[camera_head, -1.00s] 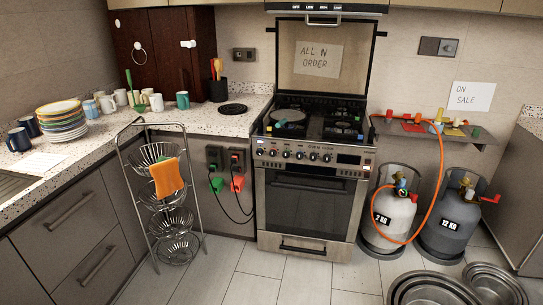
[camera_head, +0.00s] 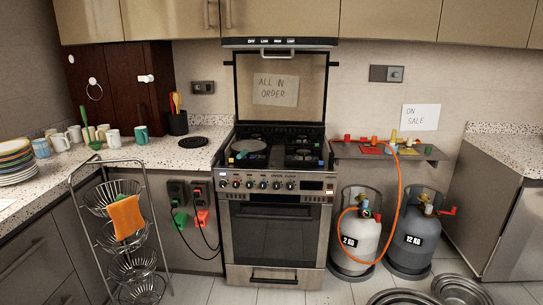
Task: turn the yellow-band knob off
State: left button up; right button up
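The stove (camera_head: 275,215) stands at the middle with its glass lid raised. A row of several dark-and-silver knobs (camera_head: 262,184) runs along its front panel, next to a small lit display (camera_head: 312,185). The bands on these knobs are too small for me to tell which one is yellow. A pan (camera_head: 249,148) sits on the left of the hob, and small coloured pieces lie at the hob's edges. A wall shelf (camera_head: 390,152) right of the stove carries red and yellow valve-like parts. Neither of my grippers is in view.
Two gas cylinders, light (camera_head: 355,238) and dark grey (camera_head: 412,240), stand right of the stove, with an orange hose (camera_head: 399,190). A wire basket rack (camera_head: 122,232) stands at the left front. Round metal pans lie on the floor at lower right. Floor before the stove looks clear.

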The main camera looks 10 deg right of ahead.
aim_at(223, 183)
jog(key=i+j+z, duration=0.3)
jog(key=i+j, duration=0.6)
jog(key=j, duration=0.1)
